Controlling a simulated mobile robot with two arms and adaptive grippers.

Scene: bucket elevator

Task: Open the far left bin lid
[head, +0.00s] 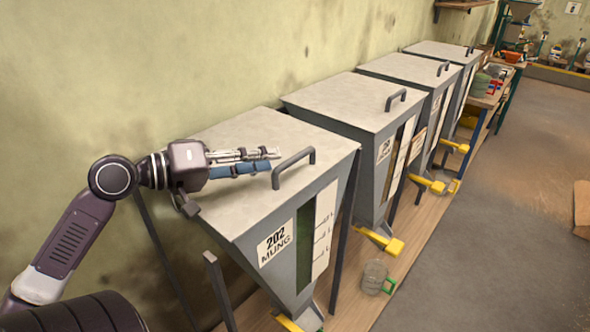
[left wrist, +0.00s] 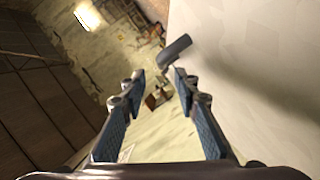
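The far left bin (head: 262,230) is a grey hopper labelled 202 MUNG. Its pale flat lid (head: 235,128) is shut and carries a dark bar handle (head: 293,168) near its front edge. My left gripper (head: 274,161) is above the lid, its fingertips close to the left end of the handle. In the left wrist view the two blue-padded fingers (left wrist: 159,74) are apart with nothing between them. The handle (left wrist: 175,50) shows just beyond the tips, nearer the right finger. I cannot tell whether a finger touches it. My right gripper is out of view.
More lidded bins (head: 350,100) stand in a row towards the back right, with yellow outlets below. A clear mug with a green handle (head: 375,278) stands on the wooden bench under the bins. The stained wall (head: 150,60) rises behind the lids. The floor at right is mostly free.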

